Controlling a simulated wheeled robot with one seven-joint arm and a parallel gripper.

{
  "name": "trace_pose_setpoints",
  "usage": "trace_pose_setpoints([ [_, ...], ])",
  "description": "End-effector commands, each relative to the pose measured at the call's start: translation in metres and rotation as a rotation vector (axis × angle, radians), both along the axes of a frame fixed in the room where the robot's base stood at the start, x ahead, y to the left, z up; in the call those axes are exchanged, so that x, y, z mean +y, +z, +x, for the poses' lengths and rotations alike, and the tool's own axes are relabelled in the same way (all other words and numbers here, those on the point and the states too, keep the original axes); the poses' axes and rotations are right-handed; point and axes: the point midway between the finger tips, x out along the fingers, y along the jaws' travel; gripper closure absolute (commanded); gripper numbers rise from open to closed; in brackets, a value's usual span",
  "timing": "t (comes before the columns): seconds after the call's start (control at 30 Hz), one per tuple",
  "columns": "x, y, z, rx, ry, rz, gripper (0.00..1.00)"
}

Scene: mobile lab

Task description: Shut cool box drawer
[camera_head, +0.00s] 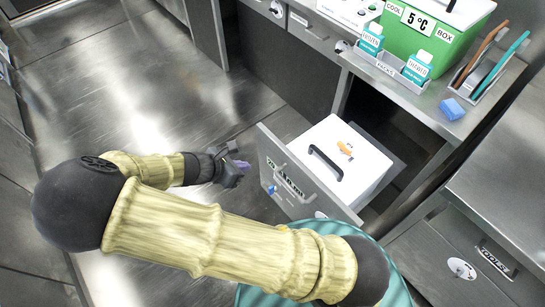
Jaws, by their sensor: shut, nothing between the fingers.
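The drawer (268,148) is pulled out from under the bench. Its grey front faces the lower left and has a bar handle and a label I cannot read clearly. A white box (365,165) with a black handle (325,160) on its lid stands inside it, with a small orange item (345,148) on top. My gripper (243,168) is shut and empty. It is in front of the drawer, just left of its front panel, apparently not touching it.
A green cool box (455,45) marked 5 °C stands on the bench above, beside white-and-teal packs (417,66) and a blue block (452,109). A tools drawer (455,268) is at lower right. Open metal floor (130,90) lies to the left.

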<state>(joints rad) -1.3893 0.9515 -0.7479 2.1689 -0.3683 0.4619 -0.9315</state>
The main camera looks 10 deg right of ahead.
Motion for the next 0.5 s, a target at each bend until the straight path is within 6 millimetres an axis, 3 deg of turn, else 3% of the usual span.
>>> trace_pose_setpoints([
  [0.27, -0.003, -0.003, 0.001, 0.000, -0.006, 0.001, 1.00],
  [0.5, -0.022, -0.025, 0.011, 0.002, -0.007, -0.002, 1.00],
])
